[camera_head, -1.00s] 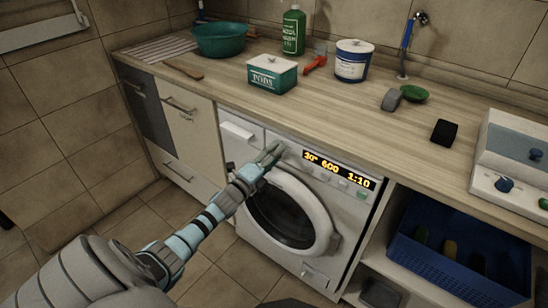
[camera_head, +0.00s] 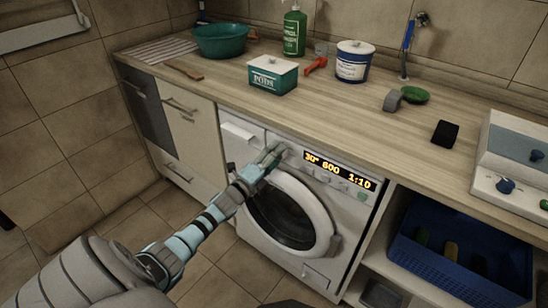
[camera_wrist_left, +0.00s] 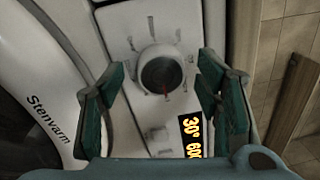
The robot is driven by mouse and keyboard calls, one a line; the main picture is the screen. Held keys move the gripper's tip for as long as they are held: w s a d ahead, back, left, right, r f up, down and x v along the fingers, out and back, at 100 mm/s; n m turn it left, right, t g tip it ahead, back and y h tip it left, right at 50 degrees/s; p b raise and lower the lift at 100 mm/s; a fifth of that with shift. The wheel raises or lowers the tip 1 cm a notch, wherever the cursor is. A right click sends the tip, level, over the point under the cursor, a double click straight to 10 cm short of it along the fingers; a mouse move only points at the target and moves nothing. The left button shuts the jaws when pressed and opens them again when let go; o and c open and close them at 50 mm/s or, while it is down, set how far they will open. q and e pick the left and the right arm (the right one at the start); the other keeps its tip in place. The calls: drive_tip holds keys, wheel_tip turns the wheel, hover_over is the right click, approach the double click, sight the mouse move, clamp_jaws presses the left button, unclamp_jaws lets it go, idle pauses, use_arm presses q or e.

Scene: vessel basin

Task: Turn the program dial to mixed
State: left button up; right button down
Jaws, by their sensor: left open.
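The washing machine (camera_head: 232,150) stands under the counter, its round door (camera_head: 325,232) shut. Its display (camera_head: 340,170) reads 30°, 600 and 1:10. The program dial (camera_wrist_left: 161,71) is a round knob with a dark face and a red mark, in the upper middle of the left wrist view. Small marks surround it; I cannot read their names. My left gripper (camera_wrist_left: 165,95) is open, with one finger on each side of the dial and a gap to both. In the head view my left gripper (camera_head: 272,158) covers the dial at the panel. My right gripper is not in view.
The counter above holds a green basin (camera_head: 220,42), a pods box (camera_head: 272,77), a white-blue tub (camera_head: 354,62) and a black block (camera_head: 445,133). A blue crate (camera_head: 430,262) sits on the shelf right of the machine.

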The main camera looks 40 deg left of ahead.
use_arm(q)
drive_tip(key=s, duration=1.2)
drive_tip(key=shift+d+f, duration=0.15)
drive_tip(key=shift+f, duration=0.25)
